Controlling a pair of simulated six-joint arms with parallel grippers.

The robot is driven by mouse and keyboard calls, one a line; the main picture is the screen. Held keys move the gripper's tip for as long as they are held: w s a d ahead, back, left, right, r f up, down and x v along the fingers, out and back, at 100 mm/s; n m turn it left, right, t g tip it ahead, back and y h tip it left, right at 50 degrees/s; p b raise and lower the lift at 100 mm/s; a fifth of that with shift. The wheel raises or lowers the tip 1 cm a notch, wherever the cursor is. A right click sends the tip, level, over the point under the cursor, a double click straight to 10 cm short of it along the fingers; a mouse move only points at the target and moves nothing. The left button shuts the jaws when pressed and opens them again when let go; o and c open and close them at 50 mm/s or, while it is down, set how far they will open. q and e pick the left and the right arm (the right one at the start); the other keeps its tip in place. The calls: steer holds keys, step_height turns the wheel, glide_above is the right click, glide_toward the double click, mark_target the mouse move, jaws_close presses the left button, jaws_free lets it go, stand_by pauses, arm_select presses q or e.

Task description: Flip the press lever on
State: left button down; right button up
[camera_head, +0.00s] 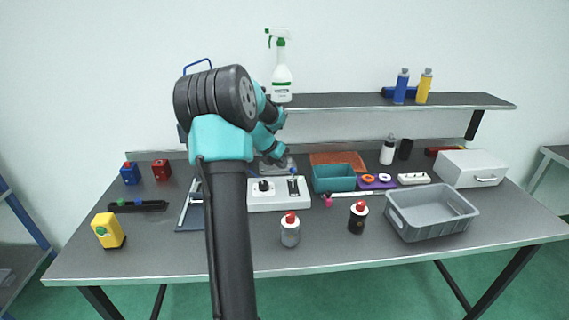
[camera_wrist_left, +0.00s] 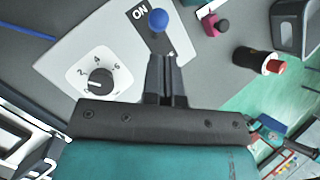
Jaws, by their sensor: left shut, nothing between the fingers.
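The press lever has a blue ball knob (camera_head: 292,171) and stands on the dark plate of a white control box (camera_head: 279,207) at mid-table. In the left wrist view the blue knob (camera_wrist_left: 158,21) is just beyond my fingertips, beside a printed ON label (camera_wrist_left: 140,12). A numbered dial (camera_wrist_left: 97,82) sits left of the lever. My left gripper (camera_wrist_left: 166,58) is shut and empty, close to the knob; I cannot tell whether it touches. My right gripper is not in view.
A teal bin (camera_head: 334,180) is right of the box. A grey bottle with a red cap (camera_head: 290,232) and a black one (camera_head: 357,217) stand in front. A grey crate (camera_head: 430,220) is at right. A shelf (camera_head: 350,101) runs above the back.

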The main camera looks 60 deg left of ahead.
arm_select(q)
steer(key=a+v, duration=0.1)
steer(key=v, duration=1)
steer(key=shift+a, duration=0.2)
steer(key=shift+w, duration=0.1)
